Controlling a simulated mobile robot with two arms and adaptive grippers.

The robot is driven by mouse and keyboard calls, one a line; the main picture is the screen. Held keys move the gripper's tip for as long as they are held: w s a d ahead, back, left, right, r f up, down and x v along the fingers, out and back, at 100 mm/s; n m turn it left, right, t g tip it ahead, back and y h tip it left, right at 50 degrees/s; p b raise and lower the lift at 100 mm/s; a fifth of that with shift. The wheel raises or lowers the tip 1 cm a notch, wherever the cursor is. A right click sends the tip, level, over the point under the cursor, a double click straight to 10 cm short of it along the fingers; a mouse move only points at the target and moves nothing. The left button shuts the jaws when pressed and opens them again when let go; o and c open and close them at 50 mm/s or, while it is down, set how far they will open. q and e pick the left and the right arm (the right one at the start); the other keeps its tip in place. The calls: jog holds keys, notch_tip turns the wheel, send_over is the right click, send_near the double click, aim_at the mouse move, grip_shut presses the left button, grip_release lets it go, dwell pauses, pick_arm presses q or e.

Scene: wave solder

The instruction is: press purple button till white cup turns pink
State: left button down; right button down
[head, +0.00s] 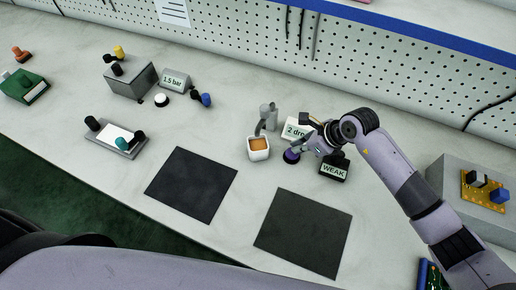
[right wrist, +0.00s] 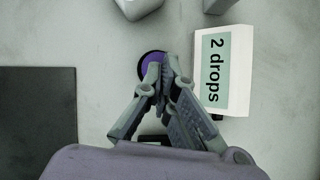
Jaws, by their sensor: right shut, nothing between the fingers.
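The purple button (head: 291,156) sits on the bench in its dark round base, and shows in the right wrist view (right wrist: 147,66) partly hidden by my fingers. My right gripper (head: 299,151) is shut and empty, with its fingertips at the button in the head view. In the right wrist view the fingertips (right wrist: 162,66) overlap the button's right side; I cannot tell whether they touch it. The white cup (head: 258,155) stands upright left of the button, below a grey spout (head: 268,112). My left gripper is not in view.
A "2 drops" sign (right wrist: 222,70) stands close right of the button, and a "WEAK" sign (head: 333,172) is near my gripper. Two black mats (head: 191,184) (head: 303,232) lie in front. A pegboard (head: 350,50) closes the back. A grey block (head: 455,190) stands at right.

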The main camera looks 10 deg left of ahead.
jog(key=shift+f+b, duration=0.75)
jog(key=shift+f, duration=0.25)
jog(key=shift+r+p, duration=0.8)
jog(key=shift+r, duration=0.4)
jog(key=shift+f, duration=0.1)
jog(key=shift+f+b, duration=1)
jog(key=shift+r, duration=0.15)
jog(key=shift+r+p, duration=0.65)
jog(key=shift+r, duration=0.25)
